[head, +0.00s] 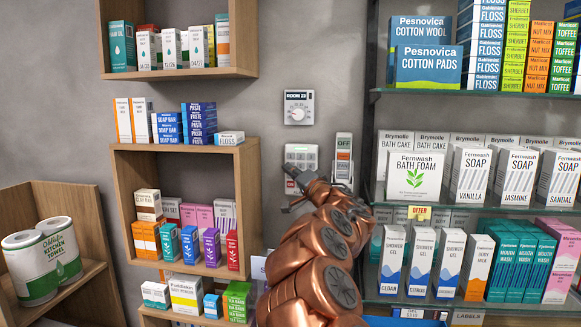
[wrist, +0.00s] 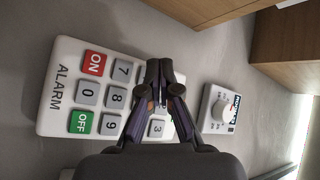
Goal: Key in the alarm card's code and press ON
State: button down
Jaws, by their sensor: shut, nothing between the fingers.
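The white alarm keypad (head: 302,157) is on the wall, its lower part hidden by my gripper (head: 288,197). The 7 (wrist: 122,70), 8 (wrist: 116,97) and 9 (wrist: 110,124) keys show, and the 3 key (wrist: 157,128) shows in part. My gripper (wrist: 160,68) is shut and empty, its fingers covering the middle keys. I cannot tell whether it touches any. No alarm card with a readable code shows.
A room dial (head: 299,108) is above the keypad; it also shows in the wrist view (wrist: 222,110). A narrow panel marked OFF (head: 344,158) is just right of the keypad. Wooden shelves (head: 188,147) stand left, glass shelves with boxes (head: 470,211) right.

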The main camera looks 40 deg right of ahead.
jog(key=s+a, duration=0.1)
jog(key=a, duration=0.1)
jog(key=s+a+p, duration=0.1)
jog(key=a, duration=0.1)
jog(key=shift+s, duration=0.4)
dwell(1.9)
